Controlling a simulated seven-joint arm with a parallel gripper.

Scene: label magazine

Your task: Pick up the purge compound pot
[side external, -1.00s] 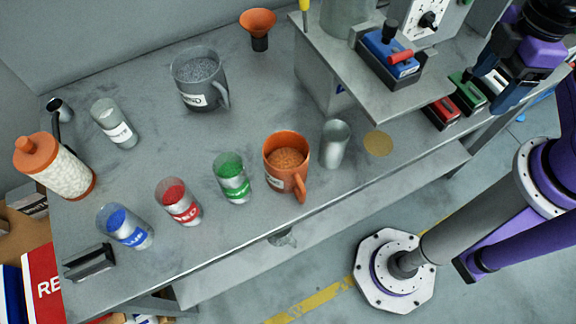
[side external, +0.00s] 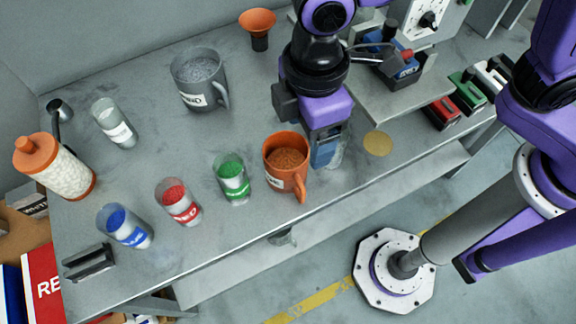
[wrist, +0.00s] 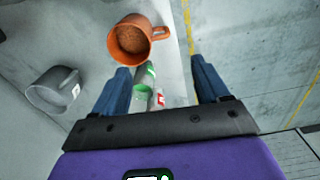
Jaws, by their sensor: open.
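An orange mug-like pot (side external: 285,168) of orange-brown granules stands upright near the table's front edge, its handle toward that edge. I take it as the purge compound pot; its label is too small to read. It also shows in the wrist view (wrist: 130,42), above and between the fingers. My gripper (side external: 325,155) is just right of the pot in the side view, with its fingers pointing down. In the wrist view its blue fingers (wrist: 163,78) are apart, with nothing gripped. Whether it touches the pot cannot be told.
A clear cup (side external: 339,152) is partly hidden behind my gripper. Green (side external: 231,180), red (side external: 178,202) and blue (side external: 125,226) labelled cups stand left of the pot. A grey mug (side external: 198,80) and an orange-lidded pellet jar (side external: 62,170) stand further off.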

